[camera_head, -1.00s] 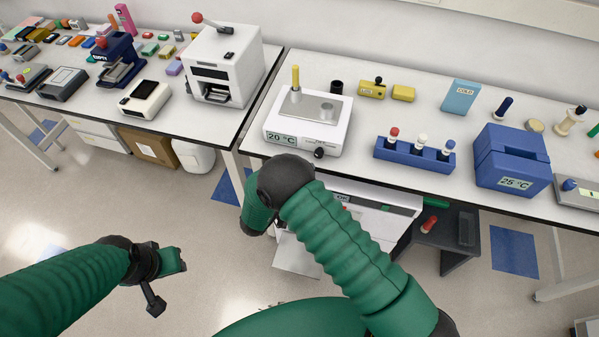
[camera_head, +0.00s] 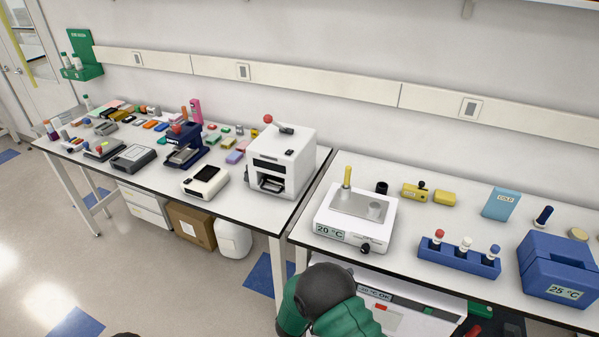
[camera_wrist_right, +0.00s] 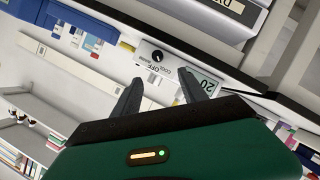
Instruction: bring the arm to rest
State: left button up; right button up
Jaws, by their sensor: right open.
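My right arm (camera_head: 325,298) shows as a dark joint and green sleeve at the bottom of the head view, in front of the bench edge. Its gripper is out of that view. In the right wrist view my right gripper (camera_wrist_right: 163,88) has its two dark fingers apart with nothing between them. Beyond the fingers, a grey panel reading 20 (camera_wrist_right: 178,62) appears tilted. My left gripper is not in view.
The right bench holds a white 20 °C block (camera_head: 354,212), a blue tube rack (camera_head: 459,262) and a blue 25 °C box (camera_head: 557,268). The left bench holds a white press-like machine (camera_head: 281,160). Open floor (camera_head: 90,250) lies at lower left.

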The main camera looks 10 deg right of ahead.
jog(key=s+a+r+n+y+b, duration=0.1)
jog(key=a+r+y+b, duration=0.2)
jog(key=a+r+y, duration=0.5)
jog(key=s+d+g+y+b, duration=0.1)
jog(key=s+d+g, duration=0.1)
jog(key=s, duration=0.9)
jog(key=s+d+f+g+y+b, duration=0.1)
jog(key=s+d+g, duration=0.2)
jog(key=s, duration=0.9)
jog(key=shift+s+d+f+g+y, duration=0.25)
jog(key=shift+g+y, duration=0.15)
jog(key=shift+g, duration=0.6)
jog(key=shift+w, duration=0.15)
jog(key=shift+a, duration=0.25)
